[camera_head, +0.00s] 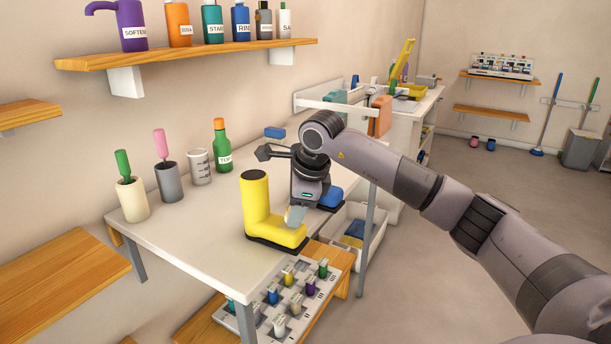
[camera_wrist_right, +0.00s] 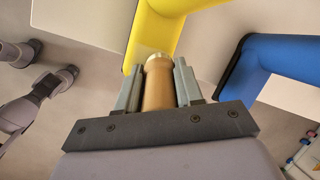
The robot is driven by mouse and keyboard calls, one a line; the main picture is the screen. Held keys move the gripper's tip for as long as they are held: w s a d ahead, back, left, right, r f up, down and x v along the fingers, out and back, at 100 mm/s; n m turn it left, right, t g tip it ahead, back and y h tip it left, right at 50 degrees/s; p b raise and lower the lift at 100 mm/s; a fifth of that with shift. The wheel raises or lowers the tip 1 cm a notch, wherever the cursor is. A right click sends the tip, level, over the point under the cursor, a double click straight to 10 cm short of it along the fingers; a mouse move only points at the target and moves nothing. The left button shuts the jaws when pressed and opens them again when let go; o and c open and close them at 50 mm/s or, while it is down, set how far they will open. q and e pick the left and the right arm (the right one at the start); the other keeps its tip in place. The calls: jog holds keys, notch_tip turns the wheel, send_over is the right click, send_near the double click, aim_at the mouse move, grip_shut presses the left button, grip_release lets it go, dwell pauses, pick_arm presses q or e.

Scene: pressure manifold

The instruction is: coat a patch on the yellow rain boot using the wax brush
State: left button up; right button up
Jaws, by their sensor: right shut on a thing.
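The yellow rain boot (camera_head: 257,205) stands upright near the front edge of the white table, its toe to the right; its yellow side also fills the top of the right wrist view (camera_wrist_right: 155,32). My right gripper (camera_head: 295,216) reaches down beside the boot, over its foot. In the wrist view its fingers (camera_wrist_right: 158,88) are shut on a wooden handle (camera_wrist_right: 158,85) with a pale end, which I take as the wax brush. The pale end overlaps the boot's edge in that view; I cannot tell whether they touch. The bristles are not clearly visible. My left gripper is not in view.
A blue boot (camera_wrist_right: 272,70) stands close by, right of the gripper in the wrist view. Holders with green (camera_head: 123,163) and pink (camera_head: 160,143) handles, a measuring cup (camera_head: 199,166) and a green bottle (camera_head: 221,145) line the table's back. A rack (camera_head: 300,312) sits below.

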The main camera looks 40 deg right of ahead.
jog(key=shift+s+d, duration=0.2)
jog(key=shift+s, duration=0.2)
notch_tip(320, 180, up, 3)
jog(key=shift+s+d+f+p, duration=0.1)
jog(key=shift+p, duration=0.75)
jog(key=shift+r+p, duration=0.55)
jog(key=shift+r, duration=0.15)
jog(key=shift+r+p, duration=1.45)
jog(key=shift+r, duration=0.5)
jog(key=shift+a, duration=0.25)
